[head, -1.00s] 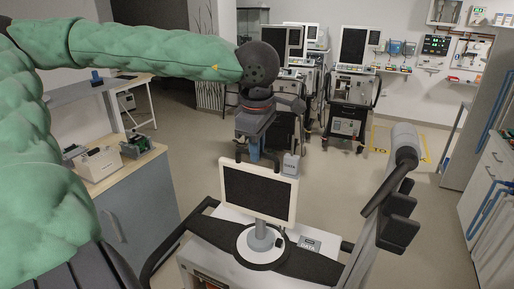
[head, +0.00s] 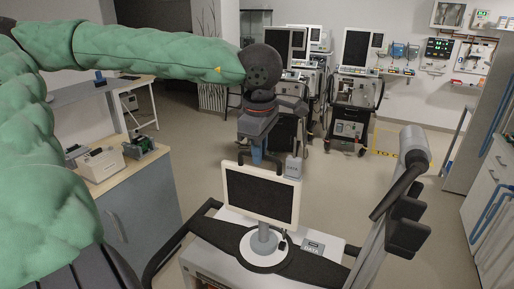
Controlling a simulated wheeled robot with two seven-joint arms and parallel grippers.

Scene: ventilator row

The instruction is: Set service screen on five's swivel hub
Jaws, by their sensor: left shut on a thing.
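The service screen (head: 261,194), a dark panel in a cream frame, stands upright over the ventilator cart in the head view. My left gripper (head: 259,163) is shut on the screen's top edge from above. A pale stem below the screen reaches down to the round swivel hub (head: 248,244), which has a dark rim, on the cart's top. Screen and stem look about in line with the hub, but I cannot tell whether they are seated on it. The fingertips are partly hidden behind the screen. My right gripper is not clearly in view.
The cart's black handle rail (head: 167,254) runs around the hub. More ventilators (head: 350,115) stand at the back. A bench (head: 138,198) with devices stands on the left. Open floor lies between.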

